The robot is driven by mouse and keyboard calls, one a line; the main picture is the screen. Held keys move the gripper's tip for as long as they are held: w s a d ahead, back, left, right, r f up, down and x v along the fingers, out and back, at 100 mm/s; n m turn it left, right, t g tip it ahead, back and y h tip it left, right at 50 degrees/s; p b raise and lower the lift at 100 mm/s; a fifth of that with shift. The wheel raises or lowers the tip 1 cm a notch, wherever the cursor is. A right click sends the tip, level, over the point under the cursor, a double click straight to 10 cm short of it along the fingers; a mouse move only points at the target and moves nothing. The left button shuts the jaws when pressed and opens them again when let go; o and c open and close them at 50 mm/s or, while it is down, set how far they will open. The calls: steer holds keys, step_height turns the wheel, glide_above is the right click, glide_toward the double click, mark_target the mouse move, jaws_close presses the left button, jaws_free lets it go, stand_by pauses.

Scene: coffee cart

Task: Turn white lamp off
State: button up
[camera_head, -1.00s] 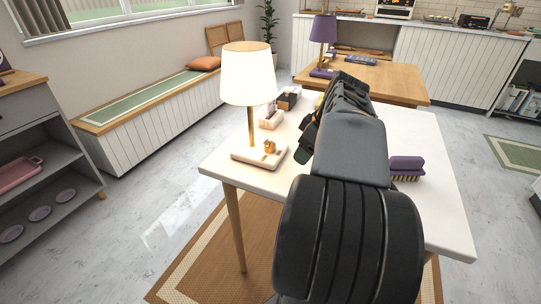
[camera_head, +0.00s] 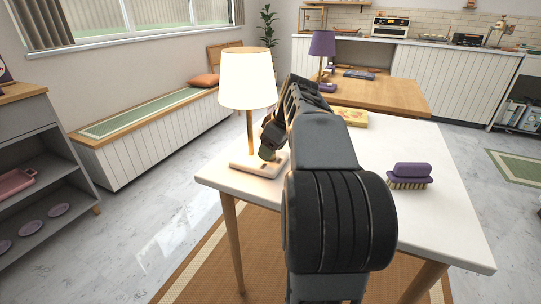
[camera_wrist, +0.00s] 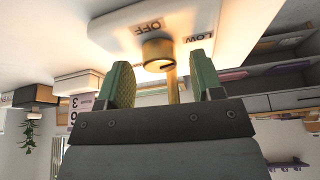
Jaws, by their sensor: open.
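The white lamp (camera_head: 248,80) stands on the near left part of the white table, with a pale shade, a brass stem and a flat base (camera_head: 247,166). Its shade looks bright. In the wrist view, which is upside down, the base (camera_wrist: 120,38) carries OFF and LOW labels. A round brass knob (camera_wrist: 158,50) with a dark mark sits by them. My gripper (camera_wrist: 163,80) is open, with its green fingers on either side of the knob's line and the knob just beyond the tips. I cannot tell whether they touch. In the head view my gripper (camera_head: 268,152) covers the knob.
A purple brush (camera_head: 410,175) lies on the right of the white table (camera_head: 440,230). A yellow patterned item (camera_head: 352,117) lies behind my arm. A purple lamp (camera_head: 322,45) stands on the wooden table behind. The table's front right is clear.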

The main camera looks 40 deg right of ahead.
steer(key=shift+w+a+f, duration=0.1)
steer(key=shift+w+f, duration=0.1)
steer(key=shift+f, duration=0.25)
steer(key=shift+c, duration=0.2)
steer(key=c, duration=0.9)
steer(key=shift+o, duration=0.2)
steer(key=shift+r+n+y+p, duration=0.25)
steer(key=shift+n+y+p, duration=0.15)
steer(key=shift+n+p, duration=0.6)
steer(key=shift+f+n+g+y+p, duration=0.2)
steer(key=shift+n+p, duration=0.15)
steer(key=shift+n, duration=0.3)
steer(key=shift+f+n+g+y+p, duration=0.1)
steer(key=shift+n+g+y+p, duration=0.15)
steer(key=shift+n, duration=0.4)
steer(key=o, duration=0.9)
steer(key=shift+r, duration=0.1)
